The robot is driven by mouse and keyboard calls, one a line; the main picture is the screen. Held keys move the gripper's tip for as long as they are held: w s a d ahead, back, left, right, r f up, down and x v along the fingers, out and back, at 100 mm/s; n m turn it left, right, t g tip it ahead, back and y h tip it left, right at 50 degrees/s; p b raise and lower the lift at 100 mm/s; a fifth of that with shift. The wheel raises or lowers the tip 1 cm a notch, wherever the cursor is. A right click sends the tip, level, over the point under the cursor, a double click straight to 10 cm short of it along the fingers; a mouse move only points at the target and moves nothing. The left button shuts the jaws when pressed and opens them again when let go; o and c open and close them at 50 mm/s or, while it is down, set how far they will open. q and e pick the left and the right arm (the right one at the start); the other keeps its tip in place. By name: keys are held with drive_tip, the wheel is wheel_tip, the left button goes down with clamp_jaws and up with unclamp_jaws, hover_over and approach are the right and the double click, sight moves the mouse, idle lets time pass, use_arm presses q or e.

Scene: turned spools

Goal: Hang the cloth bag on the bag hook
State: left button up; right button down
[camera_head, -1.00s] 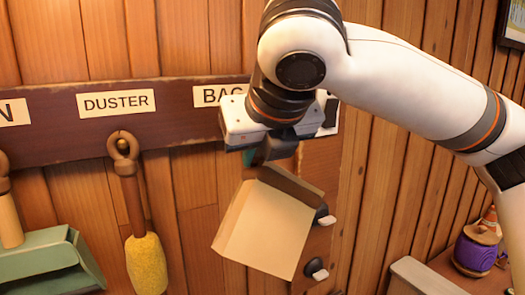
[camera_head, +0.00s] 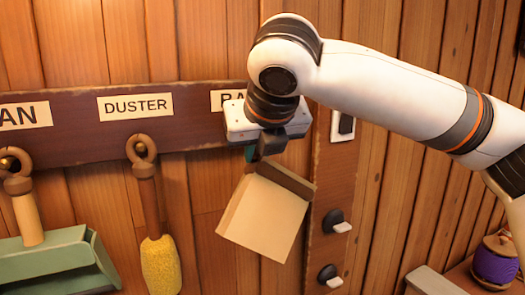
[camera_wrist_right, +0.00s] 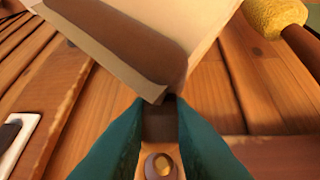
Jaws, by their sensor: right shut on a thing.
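The cloth bag (camera_head: 262,218) is cream with a brown band along its top and hangs tilted below my right gripper (camera_head: 252,154). The gripper's teal fingers (camera_wrist_right: 160,125) are shut on the bag's brown top part (camera_wrist_right: 160,121). In the wrist view the bag's body (camera_wrist_right: 195,18) reaches away at the top. A round peg with a brass-coloured tip (camera_wrist_right: 162,166), apparently the bag hook, shows just below the fingers there, apart from the held part. In the head view my gripper hides that hook and part of the BAG label (camera_head: 230,98). My left gripper is out of view.
A yellow duster (camera_head: 160,264) and a green dustpan (camera_head: 55,262) hang left of the bag on the dark board (camera_head: 75,142). Dark knobs with pale levers (camera_head: 336,221) sit on a post to the right. A purple spool (camera_head: 495,262) stands at far right.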

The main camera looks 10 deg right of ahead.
drive_tip(key=shift+w, duration=0.5)
drive_tip(key=shift+w+a+f, duration=0.25)
drive_tip(key=shift+w+f, duration=0.25)
drive_tip(key=shift+w, duration=0.2)
drive_tip(key=shift+s, duration=0.15)
drive_tip(key=c, duration=1.2)
unclamp_jaws()
drive_tip(key=shift+c, duration=0.2)
